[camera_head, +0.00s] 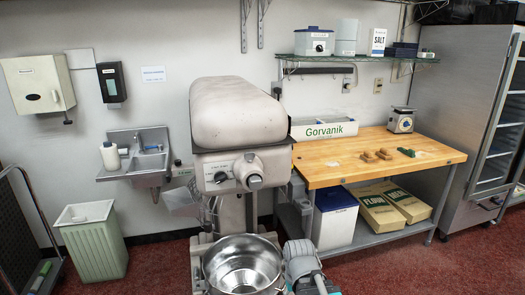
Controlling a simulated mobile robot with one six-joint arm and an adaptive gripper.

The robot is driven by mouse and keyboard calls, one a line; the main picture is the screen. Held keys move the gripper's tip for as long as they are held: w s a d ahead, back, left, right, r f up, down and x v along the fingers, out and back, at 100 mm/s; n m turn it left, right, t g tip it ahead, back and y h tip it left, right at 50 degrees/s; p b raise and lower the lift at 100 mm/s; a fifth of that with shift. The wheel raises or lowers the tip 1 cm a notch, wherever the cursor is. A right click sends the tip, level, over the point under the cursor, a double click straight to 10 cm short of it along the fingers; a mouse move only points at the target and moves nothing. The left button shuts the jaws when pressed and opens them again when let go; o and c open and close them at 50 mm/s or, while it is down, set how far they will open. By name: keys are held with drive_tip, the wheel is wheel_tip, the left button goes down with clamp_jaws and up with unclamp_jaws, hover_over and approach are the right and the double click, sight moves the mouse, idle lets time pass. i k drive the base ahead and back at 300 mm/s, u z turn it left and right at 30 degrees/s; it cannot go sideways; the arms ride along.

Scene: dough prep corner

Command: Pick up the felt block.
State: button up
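I cannot single out the felt block with certainty at this distance. A small dark green block (406,152) lies on the wooden table (340,172), towards its right side. Two small brown pieces (369,157) lie just left of it. Another small green item sits on the wall shelf (350,59), at its right end. A grey arm section with teal trim, seemingly mine, shows at the bottom middle. My gripper is not in view.
A large mixer (238,115) with a steel bowl (243,265) stands left of the table. A scale (401,120) and a Gorvanik box (324,130) stand at the table's back. A steel cabinet (460,110) stands right. Red floor is open in front of the table.

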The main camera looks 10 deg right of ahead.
sight(366, 156)
drive_tip(key=u, duration=0.05)
drive_tip(key=i, duration=0.8)
drive_tip(key=z, duration=1.9)
drive_tip(key=i, duration=2.05)
drive_tip(key=u, duration=0.1)
